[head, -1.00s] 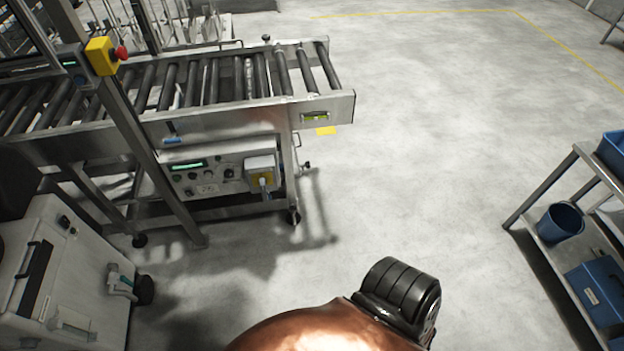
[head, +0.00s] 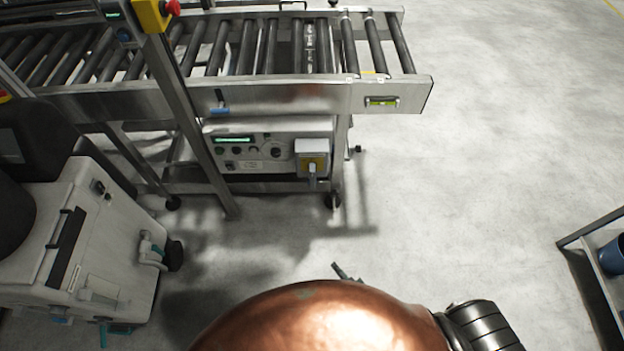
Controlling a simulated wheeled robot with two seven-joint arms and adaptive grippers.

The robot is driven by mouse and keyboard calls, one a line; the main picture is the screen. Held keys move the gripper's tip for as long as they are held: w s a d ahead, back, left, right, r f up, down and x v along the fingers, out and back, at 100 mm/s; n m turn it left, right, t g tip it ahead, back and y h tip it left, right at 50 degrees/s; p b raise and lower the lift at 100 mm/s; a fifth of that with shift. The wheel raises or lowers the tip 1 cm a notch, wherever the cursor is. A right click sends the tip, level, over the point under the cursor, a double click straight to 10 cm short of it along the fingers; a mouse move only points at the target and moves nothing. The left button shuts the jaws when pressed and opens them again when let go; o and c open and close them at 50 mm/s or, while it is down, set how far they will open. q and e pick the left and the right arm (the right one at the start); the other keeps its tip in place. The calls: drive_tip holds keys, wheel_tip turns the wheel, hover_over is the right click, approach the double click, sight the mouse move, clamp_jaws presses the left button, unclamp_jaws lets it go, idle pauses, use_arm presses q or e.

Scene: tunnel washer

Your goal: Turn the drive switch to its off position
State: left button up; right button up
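The likely drive switch (head: 312,162) is a grey box with a yellow plate and a grey handle that appears to point down. It sits at the right end of a control panel (head: 262,151) under the roller conveyor. The panel has a lit green display and several dark knobs; their labels are too small to read. Part of my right gripper (head: 345,271) pokes up as a small dark tip behind my copper-coloured arm at the bottom. It is well apart from the switch, on the floor side nearer me. Its fingers are mostly hidden. My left gripper is not in view.
The roller conveyor (head: 391,101) stands above the panel, with a slanting metal post (head: 196,120) left of it. A yellow box with a red button (head: 155,14) is on the post. A white machine (head: 88,240) stands at left, a shelf rack (head: 590,240) at right. Floor between is clear.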

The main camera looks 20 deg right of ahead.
drive_tip(key=w+a+r+m+t+h+b, duration=0.25)
drive_tip(key=w+r+m+t, duration=0.25)
drive_tip(key=w+r+m, duration=0.75)
drive_tip(key=m+t+h+b, duration=0.2)
drive_tip(key=m+h+b, duration=0.15)
drive_tip(key=m, duration=1.15)
approach(312, 180)
drive_tip(key=w, duration=0.4)
drive_tip(key=shift+n, duration=0.35)
drive_tip(key=x, duration=0.3)
drive_tip(key=d+x, duration=0.1)
drive_tip(key=x, duration=0.2)
drive_tip(key=shift+s+f, duration=0.15)
drive_tip(key=shift+f, duration=0.05)
drive_tip(key=shift+w+d, duration=0.15)
drive_tip(key=shift+w, duration=0.25)
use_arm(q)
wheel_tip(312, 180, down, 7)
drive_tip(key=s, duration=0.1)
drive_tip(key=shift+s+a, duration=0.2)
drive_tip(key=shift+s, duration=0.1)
use_arm(e)
clamp_jaws()
